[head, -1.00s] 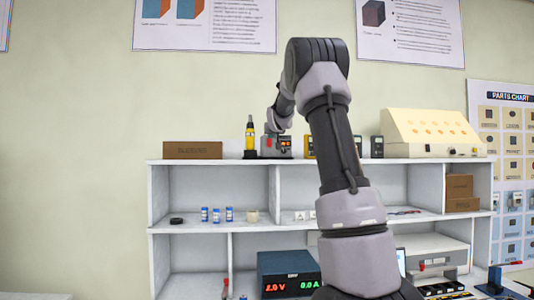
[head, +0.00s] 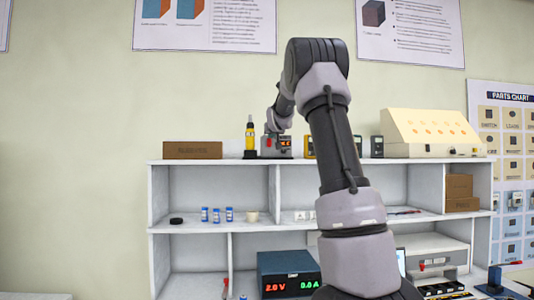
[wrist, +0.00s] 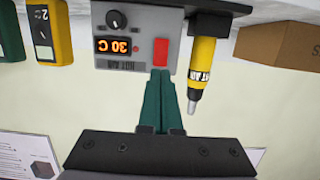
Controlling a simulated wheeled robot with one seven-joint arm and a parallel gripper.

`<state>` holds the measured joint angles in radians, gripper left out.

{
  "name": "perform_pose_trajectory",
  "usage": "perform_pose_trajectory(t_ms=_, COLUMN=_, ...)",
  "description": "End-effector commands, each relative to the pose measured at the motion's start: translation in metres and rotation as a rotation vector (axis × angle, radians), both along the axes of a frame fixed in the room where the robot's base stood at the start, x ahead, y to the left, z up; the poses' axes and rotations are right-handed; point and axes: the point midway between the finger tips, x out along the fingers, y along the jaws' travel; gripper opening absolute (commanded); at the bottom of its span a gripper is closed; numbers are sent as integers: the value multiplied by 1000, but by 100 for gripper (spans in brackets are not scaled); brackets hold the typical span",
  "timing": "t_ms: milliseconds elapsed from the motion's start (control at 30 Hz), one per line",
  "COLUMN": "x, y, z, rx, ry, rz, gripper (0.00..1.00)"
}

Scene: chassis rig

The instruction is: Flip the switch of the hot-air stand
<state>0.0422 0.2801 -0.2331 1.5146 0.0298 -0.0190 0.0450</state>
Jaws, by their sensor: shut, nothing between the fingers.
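The hot-air stand (head: 284,152) is a grey box on the top shelf. In the wrist view it appears upside down (wrist: 105,65), with a black knob (wrist: 116,20), an orange display reading 30 C (wrist: 118,46) and a red switch (wrist: 161,50). Its yellow hot-air handpiece (wrist: 202,60) stands beside it, also seen in the head view (head: 250,135). My gripper (wrist: 159,74) is shut and empty, its green fingertips right at the edge of the red switch. I cannot tell whether they touch it. In the head view my wrist partly covers the stand.
A brown box (head: 192,150) stands left of the handpiece. Yellow and green meters (wrist: 40,32) stand on the stand's other side. A cream panel box (head: 430,130) is farther right on the shelf.

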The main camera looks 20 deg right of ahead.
Motion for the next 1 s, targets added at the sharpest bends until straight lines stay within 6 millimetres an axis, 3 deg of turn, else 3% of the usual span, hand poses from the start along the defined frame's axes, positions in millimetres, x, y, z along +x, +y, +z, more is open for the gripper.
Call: perform_pose_trajectory(t_ms=1000, x=19, y=-6, z=-4, rx=0, ry=0, rz=0, gripper=0)
